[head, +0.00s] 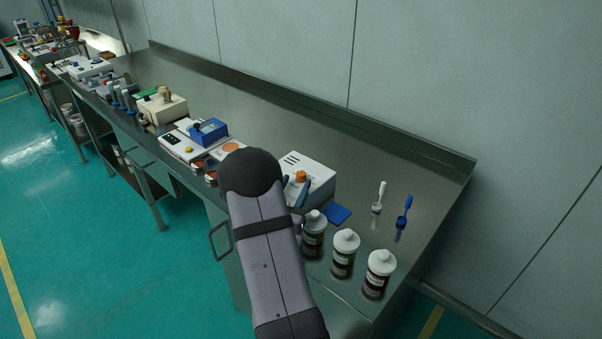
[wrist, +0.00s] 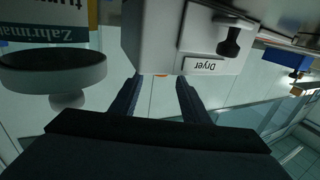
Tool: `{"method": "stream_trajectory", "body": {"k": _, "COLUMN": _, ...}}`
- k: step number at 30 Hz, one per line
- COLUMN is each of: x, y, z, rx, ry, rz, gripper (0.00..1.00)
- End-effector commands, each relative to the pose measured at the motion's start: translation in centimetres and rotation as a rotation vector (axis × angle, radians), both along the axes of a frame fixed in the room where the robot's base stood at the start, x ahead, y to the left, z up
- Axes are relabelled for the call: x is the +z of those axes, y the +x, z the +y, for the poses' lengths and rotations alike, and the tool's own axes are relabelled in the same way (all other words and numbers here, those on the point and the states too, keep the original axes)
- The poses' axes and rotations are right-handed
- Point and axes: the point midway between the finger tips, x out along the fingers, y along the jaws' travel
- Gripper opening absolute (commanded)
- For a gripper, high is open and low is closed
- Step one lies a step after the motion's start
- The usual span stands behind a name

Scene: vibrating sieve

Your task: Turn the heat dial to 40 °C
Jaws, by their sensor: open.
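A white box labelled "Dryer" (head: 318,172) stands on the steel bench, with an orange knob (head: 301,176) on top and slots in its upper face. In the wrist view the dryer (wrist: 150,40) appears upside down, with a black knob (wrist: 230,40) on its labelled face. I cannot tell which knob is the heat dial, and no temperature marks are readable. My gripper (head: 294,190) is open at the dryer's near side, its dark blue fingers partly hidden by my arm.
Several white-capped brown bottles (head: 345,254) stand close to the right of my arm. A blue pad (head: 338,214), a white brush (head: 379,196) and a blue brush (head: 403,217) are beyond. A blue device (head: 209,131) is left. The bench behind the dryer is clear.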

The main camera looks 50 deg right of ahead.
Motion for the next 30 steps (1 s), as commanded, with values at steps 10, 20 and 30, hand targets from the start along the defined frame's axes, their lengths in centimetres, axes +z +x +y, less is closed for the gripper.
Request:
{"method": "stream_trajectory", "body": {"k": 10, "x": 0.2, "y": 1.7, "z": -4.1, "rx": 0.0, "ry": 0.001, "rz": 0.0, "gripper": 0.42}}
{"method": "stream_trajectory", "body": {"k": 20, "x": 0.0, "y": 2.2, "z": -5.3, "rx": 0.002, "ry": 0.001, "rz": 0.001, "gripper": 0.42}}
{"method": "stream_trajectory", "body": {"k": 30, "x": 0.0, "y": 2.2, "z": -5.3, "rx": 0.001, "ry": 0.001, "rz": 0.0, "gripper": 0.04}}
